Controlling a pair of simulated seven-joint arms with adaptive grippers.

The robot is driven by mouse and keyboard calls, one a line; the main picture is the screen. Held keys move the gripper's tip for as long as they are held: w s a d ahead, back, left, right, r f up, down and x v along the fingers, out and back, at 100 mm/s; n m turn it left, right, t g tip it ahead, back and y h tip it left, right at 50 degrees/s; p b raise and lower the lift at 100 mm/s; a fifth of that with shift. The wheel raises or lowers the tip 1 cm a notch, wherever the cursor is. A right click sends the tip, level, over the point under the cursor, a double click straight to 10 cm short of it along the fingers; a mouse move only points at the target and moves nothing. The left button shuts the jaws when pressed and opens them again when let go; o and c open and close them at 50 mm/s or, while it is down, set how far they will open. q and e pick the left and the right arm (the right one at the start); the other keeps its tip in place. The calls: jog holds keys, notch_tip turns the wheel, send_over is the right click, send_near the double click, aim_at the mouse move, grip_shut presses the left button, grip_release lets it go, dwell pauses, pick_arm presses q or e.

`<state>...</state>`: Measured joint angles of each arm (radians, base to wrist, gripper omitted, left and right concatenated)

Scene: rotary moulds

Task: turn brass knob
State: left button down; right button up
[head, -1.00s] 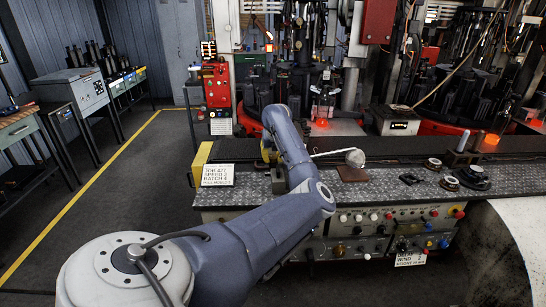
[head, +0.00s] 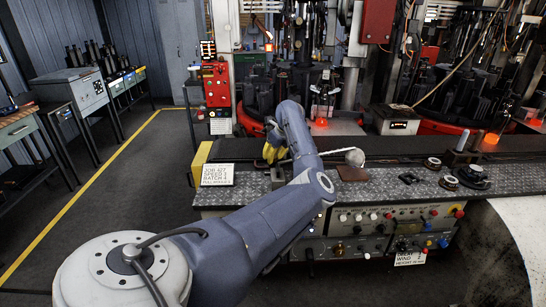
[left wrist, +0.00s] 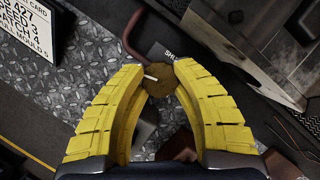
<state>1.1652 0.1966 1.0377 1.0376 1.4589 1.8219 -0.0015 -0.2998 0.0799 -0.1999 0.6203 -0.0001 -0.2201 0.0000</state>
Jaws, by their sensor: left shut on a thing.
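The brass knob (left wrist: 161,82) shows in the left wrist view, round and dull gold, with a short white pointer line toward its left side. My left gripper (left wrist: 162,70) has yellow ribbed fingers on both sides of the knob and is shut on it. In the head view the left gripper (head: 273,153) is at the left part of the bench top, behind my forearm. The knob cannot be made out there. A dark label beginning "SHE" (left wrist: 171,54) lies just beyond the knob, partly covered by a finger. My right gripper is not in view.
A white job card (head: 218,175) stands left of the gripper on the tread-plate bench (head: 250,191). A ladle with a pale round end (head: 355,157) lies to the right, near a brown block (head: 352,173). A control panel (head: 380,225) fills the bench front.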

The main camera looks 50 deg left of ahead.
pick_arm(q)
jog(key=shift+n, duration=0.5)
jog(key=c, duration=0.9)
grip_release()
jog(key=v, duration=1.2)
jog(key=shift+w, duration=0.2)
jog(key=shift+a, duration=0.1)
